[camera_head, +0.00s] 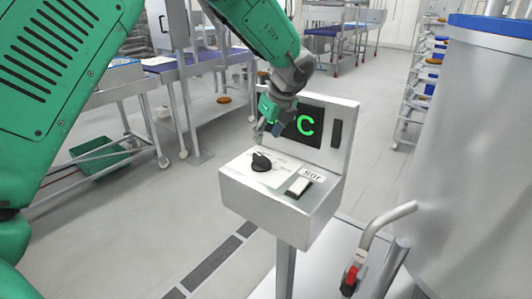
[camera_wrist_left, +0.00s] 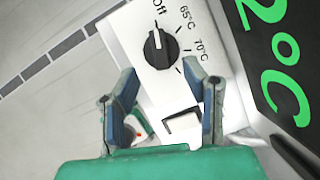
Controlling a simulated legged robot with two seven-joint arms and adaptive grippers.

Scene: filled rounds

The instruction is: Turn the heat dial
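The black heat dial (camera_head: 261,162) is on the sloped top of a white control box (camera_head: 262,205) on a post. In the left wrist view the dial (camera_wrist_left: 160,48) has its white mark toward "Off"; "65°C" and "70°C" are printed to its right. My left gripper (camera_head: 268,130) is above the back of the box, close to the display and apart from the dial. In the left wrist view the gripper (camera_wrist_left: 163,72) is open and empty, with the dial just beyond its fingertips. My right gripper is not in view.
A dark display (camera_head: 305,124) with green characters stands upright behind the dial. A pale rocker switch (camera_head: 299,186) is right of the dial. A large metal tank (camera_head: 470,150) and a pipe with a red valve handle (camera_head: 350,277) are at right. Carts stand behind.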

